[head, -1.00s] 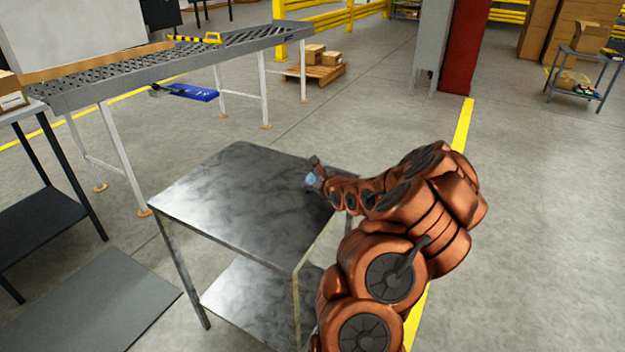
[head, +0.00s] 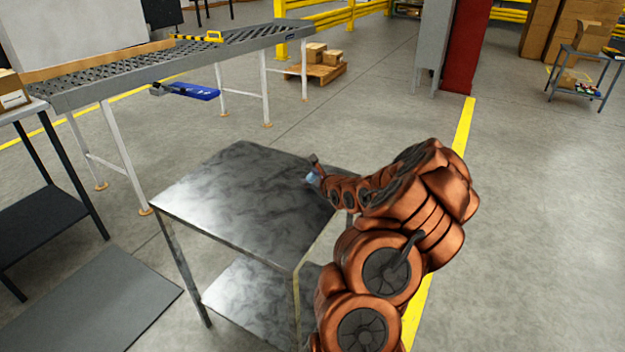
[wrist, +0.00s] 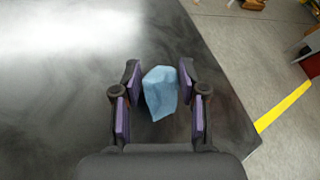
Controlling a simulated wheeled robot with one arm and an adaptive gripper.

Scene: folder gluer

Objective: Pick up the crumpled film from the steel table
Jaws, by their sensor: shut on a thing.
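The crumpled film (wrist: 161,92) is a light blue, faceted lump between the fingertips in the wrist view. My gripper (wrist: 158,88) is shut on it, with a dark finger on either side. In the head view the film (head: 313,179) shows as a small blue patch at my gripper (head: 315,171), near the right side of the steel table (head: 235,200). Whether the film still touches the tabletop, I cannot tell. My arm hides part of the table's right edge.
The tabletop is otherwise bare. A roller conveyor (head: 180,70) stands behind it at the left, with a blue item (head: 190,91) beneath its level. A dark shelf table (head: 40,215) is at the far left. The floor at right is open.

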